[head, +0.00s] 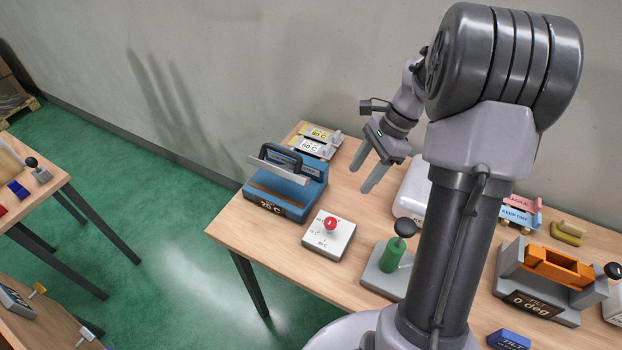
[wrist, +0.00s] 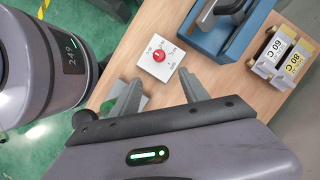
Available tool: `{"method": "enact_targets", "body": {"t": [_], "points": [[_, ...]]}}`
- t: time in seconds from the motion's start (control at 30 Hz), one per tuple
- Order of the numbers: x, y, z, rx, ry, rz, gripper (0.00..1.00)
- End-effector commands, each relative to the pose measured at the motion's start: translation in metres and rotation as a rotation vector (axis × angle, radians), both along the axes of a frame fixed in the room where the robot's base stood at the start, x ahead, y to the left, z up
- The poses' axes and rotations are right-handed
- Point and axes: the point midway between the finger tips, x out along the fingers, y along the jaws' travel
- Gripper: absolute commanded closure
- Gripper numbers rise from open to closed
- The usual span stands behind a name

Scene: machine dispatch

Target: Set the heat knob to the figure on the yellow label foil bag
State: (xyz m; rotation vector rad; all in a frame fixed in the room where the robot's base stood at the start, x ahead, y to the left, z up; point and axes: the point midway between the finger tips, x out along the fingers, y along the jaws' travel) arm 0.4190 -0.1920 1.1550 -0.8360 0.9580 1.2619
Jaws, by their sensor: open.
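The heat knob (head: 330,223) is red with a white mark, on a white dial plate with printed figures; its exact setting is too small to read. The knob also shows in the wrist view (wrist: 159,56), ahead of the fingertips. The foil bag with a yellow label (head: 319,133) stands at the back of the table; in the wrist view its label (wrist: 293,65) reads 80 C. A white-label bag (wrist: 276,50) beside it reads 60 C. My gripper (head: 361,178) is open and empty, above the table and apart from the knob; it also shows in the wrist view (wrist: 158,82).
A blue heat press (head: 283,187) with a black handle and a dark temperature display stands behind the knob. A green post with a black ball (head: 393,253) stands to the right. An orange tilt fixture (head: 552,267) is farther right.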

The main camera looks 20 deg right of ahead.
Motion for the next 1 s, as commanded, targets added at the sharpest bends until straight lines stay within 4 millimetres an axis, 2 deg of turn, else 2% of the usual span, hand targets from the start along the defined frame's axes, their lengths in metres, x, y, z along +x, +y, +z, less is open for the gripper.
{"method": "enact_targets", "body": {"t": [0.3, 0.5, 0.7, 0.97, 1.0], "points": [[0.003, 0.036, -0.088, 0.001, 0.002, 0.007, 0.47], [0.006, 0.055, -0.135, 0.000, 0.000, 0.007, 0.47], [0.007, 0.065, -0.156, -0.001, -0.002, 0.007, 0.47], [0.008, 0.065, -0.157, -0.002, -0.002, 0.006, 0.47], [0.008, 0.065, -0.157, -0.002, -0.002, 0.006, 0.51]]}}
